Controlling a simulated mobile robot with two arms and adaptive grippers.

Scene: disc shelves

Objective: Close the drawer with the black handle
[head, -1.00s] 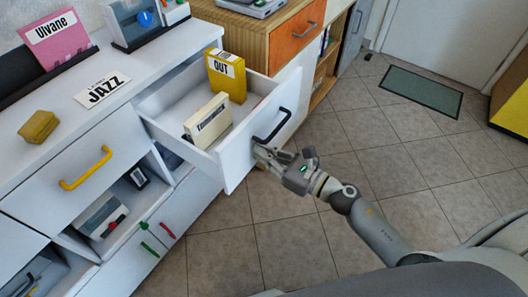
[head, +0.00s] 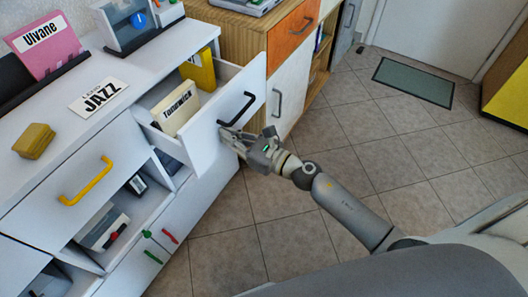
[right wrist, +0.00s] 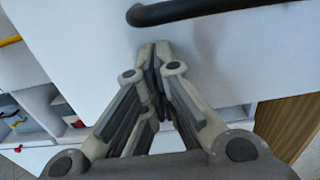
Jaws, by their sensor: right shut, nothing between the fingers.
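The white drawer with the black handle (head: 238,109) stands partly open in the head view; its front panel (head: 212,138) faces right. Inside it are a cream card box marked "Tonewick" (head: 178,110) and a yellow box (head: 201,70). My right gripper (head: 226,134) is shut and empty, with its fingertips at the drawer front just below the handle. In the right wrist view the shut fingertips (right wrist: 154,48) are against or very near the white panel, below the black handle (right wrist: 195,10). My left gripper is not in view.
A drawer with a yellow handle (head: 87,182) is at the left, above open compartments. A yellow block (head: 34,141) and a "JAZZ" card (head: 99,98) lie on the white top. A wooden cabinet with an orange drawer (head: 292,34) stands behind.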

